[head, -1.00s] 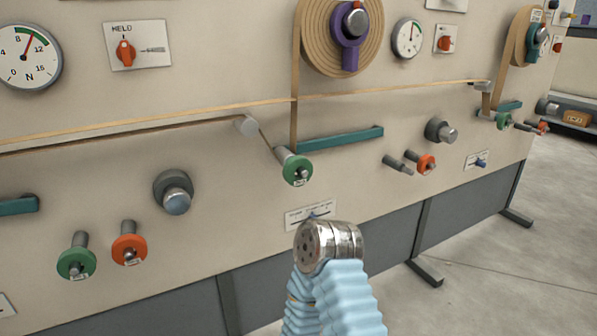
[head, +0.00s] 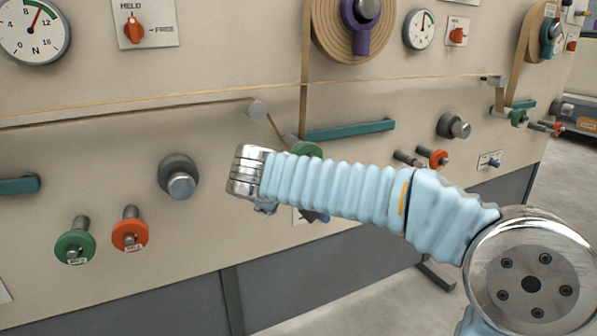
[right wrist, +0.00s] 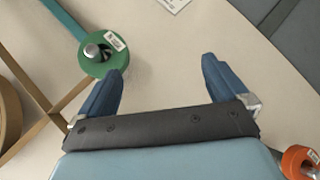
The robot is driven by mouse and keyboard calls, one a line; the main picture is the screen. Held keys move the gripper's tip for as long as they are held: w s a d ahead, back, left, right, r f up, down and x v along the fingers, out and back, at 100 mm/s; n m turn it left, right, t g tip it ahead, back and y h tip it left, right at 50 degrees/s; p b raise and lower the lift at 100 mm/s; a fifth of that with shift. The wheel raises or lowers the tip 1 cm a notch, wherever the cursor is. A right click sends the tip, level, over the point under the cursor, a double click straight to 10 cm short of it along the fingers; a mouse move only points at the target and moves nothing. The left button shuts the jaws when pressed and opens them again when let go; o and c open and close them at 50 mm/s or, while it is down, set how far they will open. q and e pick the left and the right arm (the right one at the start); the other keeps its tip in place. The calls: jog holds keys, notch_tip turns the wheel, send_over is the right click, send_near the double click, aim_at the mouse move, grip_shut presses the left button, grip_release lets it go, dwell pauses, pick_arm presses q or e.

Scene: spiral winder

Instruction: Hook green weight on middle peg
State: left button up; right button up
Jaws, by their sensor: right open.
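One green weight (head: 75,246) with a white label is on a grey peg at the lower left of the panel, left of an orange weight (head: 130,236). Another green one (head: 308,149) sits at the left end of the middle teal bar, partly hidden behind my right arm in the head view. It shows in the right wrist view (right wrist: 104,57), just beyond the left finger, with no clear contact. My right gripper (right wrist: 165,72) is open and empty, its blue fingers apart before the panel. Its fingers are hidden in the head view. My left gripper is out of view.
Large knobs or pegs (head: 180,178) (head: 453,126) project from the panel. A tape spool (head: 330,35) with a purple arm (head: 358,35) is above the teal bar (head: 350,131). Tape runs across the panel. An orange weight (right wrist: 300,161) is in the right wrist view's lower right corner.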

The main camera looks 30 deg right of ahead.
notch_tip(320, 180, up, 6)
jog(key=s+d+r+m+h, duration=0.1)
jog(key=s+d+m+h, duration=0.1)
jog(key=s+d, duration=0.1)
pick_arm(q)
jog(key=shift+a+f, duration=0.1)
pick_arm(e)
jog(key=shift+n+t, duration=0.3)
jog(key=x, duration=1.4)
jog(key=shift+w+a+f, duration=0.1)
jog(key=shift+a+f, duration=0.1)
jog(key=shift+a, duration=0.05)
